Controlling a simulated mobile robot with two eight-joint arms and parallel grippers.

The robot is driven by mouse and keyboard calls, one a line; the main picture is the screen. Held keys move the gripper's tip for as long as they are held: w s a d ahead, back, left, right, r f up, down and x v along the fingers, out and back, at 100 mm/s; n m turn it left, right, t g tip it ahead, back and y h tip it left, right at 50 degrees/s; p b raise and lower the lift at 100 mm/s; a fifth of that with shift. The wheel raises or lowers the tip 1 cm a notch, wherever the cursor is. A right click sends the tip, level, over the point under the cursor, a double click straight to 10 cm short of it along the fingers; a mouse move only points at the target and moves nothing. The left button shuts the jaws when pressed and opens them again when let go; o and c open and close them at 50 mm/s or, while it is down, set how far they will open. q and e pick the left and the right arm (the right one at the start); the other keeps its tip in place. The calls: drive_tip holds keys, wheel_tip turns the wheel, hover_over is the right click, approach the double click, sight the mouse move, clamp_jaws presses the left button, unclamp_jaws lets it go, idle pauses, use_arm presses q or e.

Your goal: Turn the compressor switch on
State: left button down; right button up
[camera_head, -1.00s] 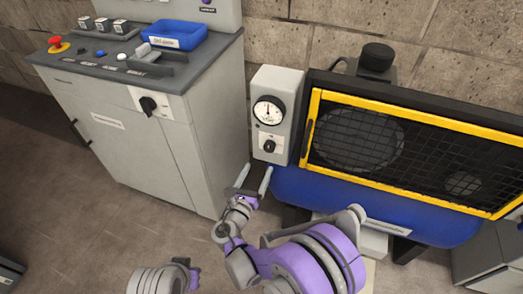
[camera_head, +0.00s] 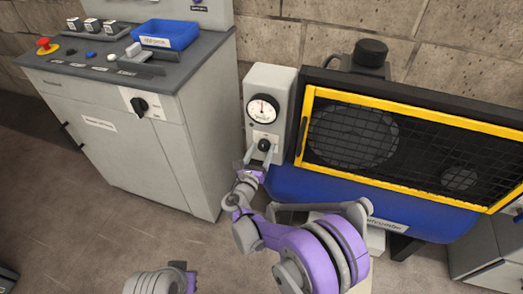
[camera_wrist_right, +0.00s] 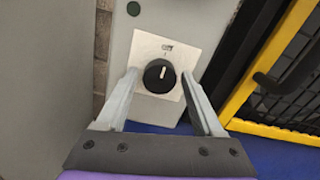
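The compressor switch is a round black knob (camera_head: 264,145) on a white plate, on the grey control box below a dial gauge. In the right wrist view the knob (camera_wrist_right: 159,77) has a white mark pointing up toward a small label that seems to read OFF. My right gripper (camera_head: 258,160) is open at the knob, with one finger on each side. In the right wrist view gaps show between the fingers and the knob, and nothing is held. My left gripper is not in view; only part of my left arm shows at the bottom left.
The compressor has a blue tank (camera_head: 330,192) and a yellow-framed mesh guard (camera_head: 306,120) just right of the box. A grey cabinet (camera_head: 165,160) with another black rotary switch (camera_head: 139,105) and a blue bin (camera_head: 168,35) stands to the left. Floor is clear in front of the cabinet.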

clamp_jaws()
drive_tip(key=m, duration=0.9)
drive_tip(key=shift+d, duration=0.1)
drive_tip(key=m, duration=0.4)
drive_tip(key=shift+m+p, duration=0.3)
drive_tip(key=shift+f+m, duration=0.1)
drive_tip(key=shift+m, duration=2)
